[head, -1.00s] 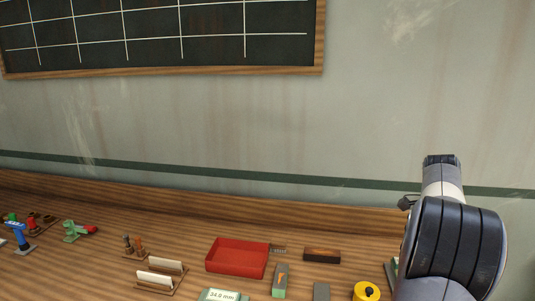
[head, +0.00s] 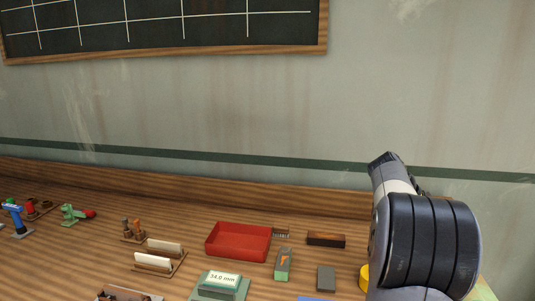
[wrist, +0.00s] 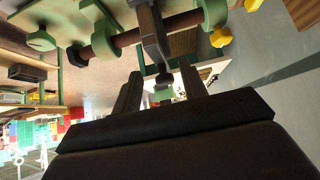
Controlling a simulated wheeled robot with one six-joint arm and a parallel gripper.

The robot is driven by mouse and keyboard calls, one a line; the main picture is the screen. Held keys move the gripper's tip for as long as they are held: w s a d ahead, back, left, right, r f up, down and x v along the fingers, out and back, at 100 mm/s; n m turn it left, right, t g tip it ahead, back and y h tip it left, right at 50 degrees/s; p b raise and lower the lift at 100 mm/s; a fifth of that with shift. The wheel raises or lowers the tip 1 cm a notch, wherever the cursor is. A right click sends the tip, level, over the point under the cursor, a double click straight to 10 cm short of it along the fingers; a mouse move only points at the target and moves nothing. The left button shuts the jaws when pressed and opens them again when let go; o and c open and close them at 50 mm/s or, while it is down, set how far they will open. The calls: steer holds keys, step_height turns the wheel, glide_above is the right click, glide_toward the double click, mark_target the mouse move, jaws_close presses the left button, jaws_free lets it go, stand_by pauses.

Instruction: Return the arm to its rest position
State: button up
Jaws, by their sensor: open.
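My arm (head: 425,235), grey with a black ribbed joint, rises at the right of the head view in front of the wall and bench. My gripper is outside the head view. In the wrist view my gripper (wrist: 159,72) has its two dark fingers spread apart, with no object seen held between them. Beyond the fingers are a grey bar (wrist: 148,28) and a brown rod (wrist: 120,38) with green and yellow fittings. I cannot tell how far they are from the fingertips.
The wooden bench holds a red tray (head: 237,242), a green gauge reading 34.0 mm (head: 221,284), a dark brown block (head: 325,240), card holders (head: 154,263) and small tools at left. A yellow round item (head: 364,277) is partly hidden by my arm.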

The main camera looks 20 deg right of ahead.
steer(key=w+a+f+g+h, duration=0.1)
steer(key=w+a+g+h, duration=0.1)
steer(key=a, duration=0.4)
steer(key=w+a+f+g+h, duration=0.2)
steer(key=w+a+h, duration=0.2)
steer(key=a+h, duration=0.1)
steer(key=shift+w+a+g+h, duration=0.2)
steer(key=shift+a+g+h, duration=0.15)
steer(key=shift+h, duration=0.25)
stand_by(0.3)
